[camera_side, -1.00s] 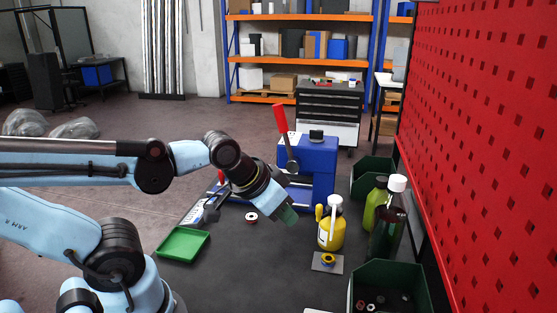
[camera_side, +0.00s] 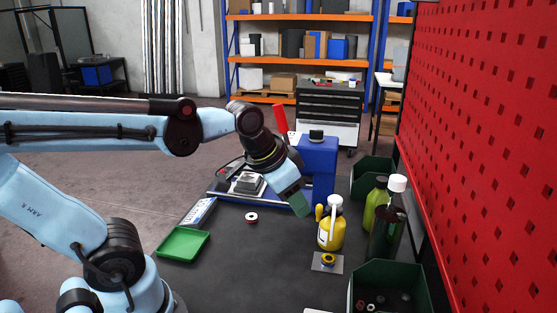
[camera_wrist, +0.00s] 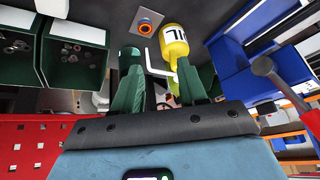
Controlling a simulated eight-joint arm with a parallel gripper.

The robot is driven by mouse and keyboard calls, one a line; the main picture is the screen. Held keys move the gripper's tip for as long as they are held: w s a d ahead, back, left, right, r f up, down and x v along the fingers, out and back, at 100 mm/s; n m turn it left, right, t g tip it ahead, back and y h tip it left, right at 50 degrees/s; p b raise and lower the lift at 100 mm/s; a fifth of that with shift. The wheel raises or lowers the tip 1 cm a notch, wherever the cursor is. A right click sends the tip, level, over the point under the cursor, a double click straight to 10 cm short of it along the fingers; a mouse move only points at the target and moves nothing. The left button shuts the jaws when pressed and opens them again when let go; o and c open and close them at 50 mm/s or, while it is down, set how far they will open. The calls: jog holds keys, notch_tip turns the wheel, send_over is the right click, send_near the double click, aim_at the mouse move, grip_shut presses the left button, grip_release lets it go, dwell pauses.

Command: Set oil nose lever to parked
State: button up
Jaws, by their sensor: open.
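The yellow oil bottle (camera_side: 327,235) stands upright on the dark table, with a white top and a thin white bent part (camera_side: 333,215) running down its side. A small yellow piece (camera_side: 319,212) shows at its left. In the wrist view, the bottle (camera_wrist: 176,42) appears upside down with black lettering. Its white bent part (camera_wrist: 158,68) lies between the green fingers in the picture; I cannot tell the depth. My gripper (camera_side: 298,204) is open and empty, tilted down, left of the bottle's top in the side view. The wrist view shows its fingers apart (camera_wrist: 160,85).
A blue press (camera_side: 318,165) with a red lever (camera_side: 280,118) stands behind my gripper. Green bottles (camera_side: 375,204) and a green bin (camera_side: 390,276) crowd the right, beside the red pegboard (camera_side: 480,130). A grey plate (camera_side: 318,266) lies in front. A green tray (camera_side: 183,244) lies left.

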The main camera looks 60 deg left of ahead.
aim_at(321, 206)
jog(key=w+a+r+m+g, duration=0.2)
jog(key=w+r+m+g, duration=0.35)
jog(key=w, duration=0.25)
jog(key=shift+n, duration=0.35)
jog(key=f, duration=1.2)
jog(key=shift+w+d, duration=0.1)
jog(key=shift+d, duration=0.15)
jog(key=shift+d, duration=0.1)
grip_shut()
